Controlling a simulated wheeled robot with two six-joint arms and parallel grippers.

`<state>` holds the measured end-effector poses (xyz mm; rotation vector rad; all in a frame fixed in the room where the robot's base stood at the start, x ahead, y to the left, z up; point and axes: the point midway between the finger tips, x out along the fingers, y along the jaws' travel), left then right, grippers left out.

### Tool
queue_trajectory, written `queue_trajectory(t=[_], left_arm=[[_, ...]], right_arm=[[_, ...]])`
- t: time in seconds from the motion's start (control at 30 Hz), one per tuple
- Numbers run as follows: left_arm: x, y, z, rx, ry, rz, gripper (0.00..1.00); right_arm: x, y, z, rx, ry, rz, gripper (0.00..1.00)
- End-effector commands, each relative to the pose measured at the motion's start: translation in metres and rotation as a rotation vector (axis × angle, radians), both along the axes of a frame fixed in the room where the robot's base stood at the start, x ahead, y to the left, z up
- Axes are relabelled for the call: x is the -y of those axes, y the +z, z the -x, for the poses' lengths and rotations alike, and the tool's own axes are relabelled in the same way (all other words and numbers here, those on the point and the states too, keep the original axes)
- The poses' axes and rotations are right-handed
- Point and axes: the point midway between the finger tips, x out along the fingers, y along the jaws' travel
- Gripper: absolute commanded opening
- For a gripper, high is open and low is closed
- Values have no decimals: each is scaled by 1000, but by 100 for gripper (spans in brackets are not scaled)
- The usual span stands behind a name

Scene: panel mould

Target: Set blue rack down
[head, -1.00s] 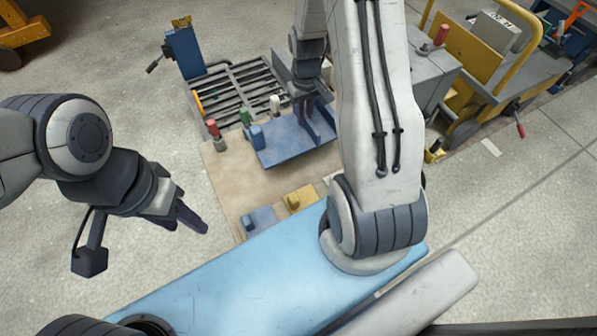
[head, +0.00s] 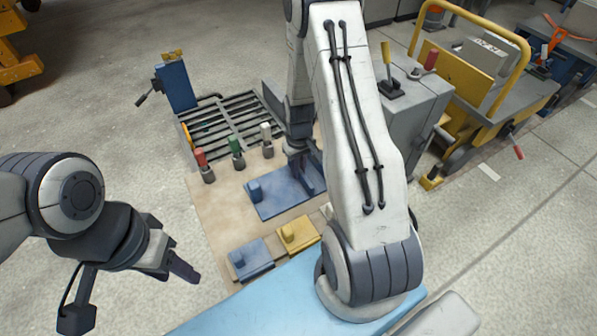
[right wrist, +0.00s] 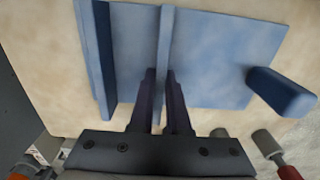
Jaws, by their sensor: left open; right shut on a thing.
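The blue rack (head: 275,203) is a flat blue plate with upright fins and a short blue knob at one edge. It lies level at the tan board (head: 222,205) in the head view; I cannot tell whether it touches fully. My right gripper (right wrist: 161,76) is shut on one fin of the rack (right wrist: 215,55), one finger on each side, in the right wrist view. In the head view my right arm hides part of the rack's right side. My left gripper (head: 176,264) is open and empty, left of the board over the floor.
Red (head: 202,160), green (head: 235,147) and white (head: 265,133) handles stand behind the rack, near a slatted grate (head: 232,122). A small blue block (head: 252,262) and a yellow block (head: 297,235) sit in front. A grey cabinet (head: 415,125) and yellow cart stand right.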

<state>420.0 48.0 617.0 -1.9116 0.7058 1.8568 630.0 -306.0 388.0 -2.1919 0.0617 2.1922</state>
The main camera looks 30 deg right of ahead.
Motion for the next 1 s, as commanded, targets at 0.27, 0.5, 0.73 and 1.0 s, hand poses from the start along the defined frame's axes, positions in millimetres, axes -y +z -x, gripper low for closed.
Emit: queue_trajectory(t=[0.27, 0.5, 0.73, 1.0], left_arm=[[0, 0, 0, 0, 0, 0, 50], [0, 0, 0, 0, 0, 0, 50], [0, 4, 0, 0, 0, 0, 50], [0, 33, 0, 0, 0, 0, 50]], right_arm=[[0, -2, 0, 0, 0, 0, 18], [0, -1, 0, 0, 0, 0, 45], [0, 6, 0, 1, 0, 0, 45], [0, 60, -1, 4, 0, 1, 45]])
